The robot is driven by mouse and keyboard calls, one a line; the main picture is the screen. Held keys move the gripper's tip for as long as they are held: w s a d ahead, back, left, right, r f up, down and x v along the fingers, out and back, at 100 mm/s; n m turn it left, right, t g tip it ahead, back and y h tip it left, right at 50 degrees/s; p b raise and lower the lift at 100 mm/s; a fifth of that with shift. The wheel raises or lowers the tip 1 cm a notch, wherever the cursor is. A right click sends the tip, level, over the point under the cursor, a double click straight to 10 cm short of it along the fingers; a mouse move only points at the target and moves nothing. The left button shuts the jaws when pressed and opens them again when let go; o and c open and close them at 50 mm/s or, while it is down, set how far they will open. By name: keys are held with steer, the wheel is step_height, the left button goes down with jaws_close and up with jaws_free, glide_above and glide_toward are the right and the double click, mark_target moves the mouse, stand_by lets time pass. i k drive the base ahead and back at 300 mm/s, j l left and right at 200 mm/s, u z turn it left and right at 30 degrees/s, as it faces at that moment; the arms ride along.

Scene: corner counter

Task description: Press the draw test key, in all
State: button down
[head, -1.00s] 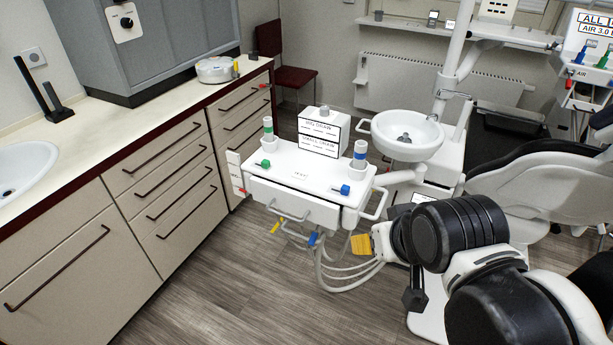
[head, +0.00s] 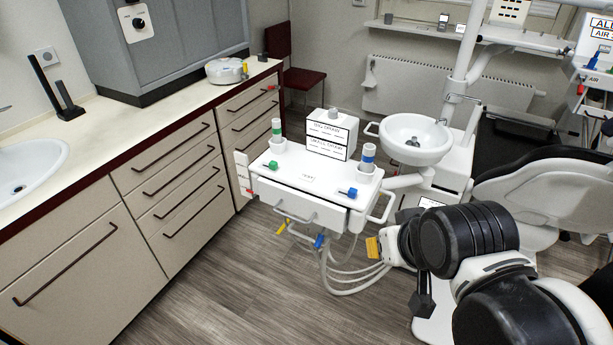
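A white instrument unit (head: 307,187) stands mid-view with a drawer front and side handles. On its top rear is a white box (head: 332,133) with two black-framed labels, the upper seemingly reading "BIG DRAW" and the lower "SMALL DRAW"; a grey knob (head: 333,112) sits on it. A small label (head: 308,178) lies on the worktop, too small to read surely. I cannot tell which part is the test key. My arm enters at lower right, apart from the unit's top. A dark part hanging there (head: 421,297) may be my gripper; its fingers are not clear.
Green and blue banded cylinders (head: 276,130) (head: 368,156) stand on the unit. Hoses (head: 345,284) hang below. A spittoon bowl (head: 415,138) and dental chair (head: 545,190) are at right. A drawer counter (head: 165,170) lines the left. Floor between is clear.

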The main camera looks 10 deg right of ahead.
mark_target(305, 176)
steer(key=i+j+z, duration=0.15)
steer(key=j, duration=0.2)
steer(key=i+j+z, duration=0.15)
steer(key=j, duration=0.2)
steer(key=i+j+z, duration=0.15)
steer(key=j, duration=0.2)
steer(key=j+z, duration=0.15)
steer(key=j, duration=0.25)
steer(key=i, duration=0.05)
